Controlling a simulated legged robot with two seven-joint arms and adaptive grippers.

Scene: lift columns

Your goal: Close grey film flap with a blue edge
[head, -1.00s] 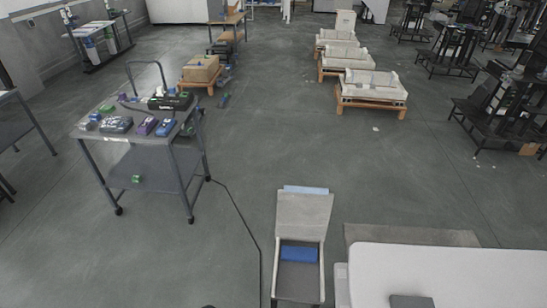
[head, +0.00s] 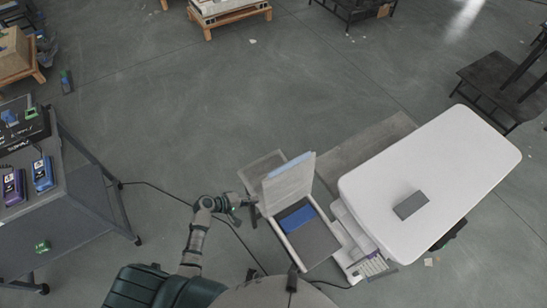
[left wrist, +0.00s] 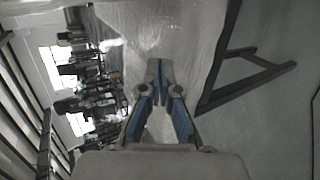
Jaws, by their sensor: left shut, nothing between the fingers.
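The grey film flap (head: 287,186) with a blue edge (head: 290,165) stands raised on an open box (head: 318,254) with a grey and blue inside. Its blue edge is at the top. My left gripper (head: 254,207) is beside the flap's left side; contact cannot be told from the head view. In the left wrist view, the fingertips (left wrist: 160,68) are together and empty, with the pale, crinkled film (left wrist: 175,30) filling the area beyond them. My right gripper is not in view.
A white rounded table (head: 455,165) with a dark grey block (head: 411,205) stands right of the box. A grey cart (head: 75,215) with blue and purple items is at the left. A black cable lies on the floor. The floor beyond the flap is largely clear.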

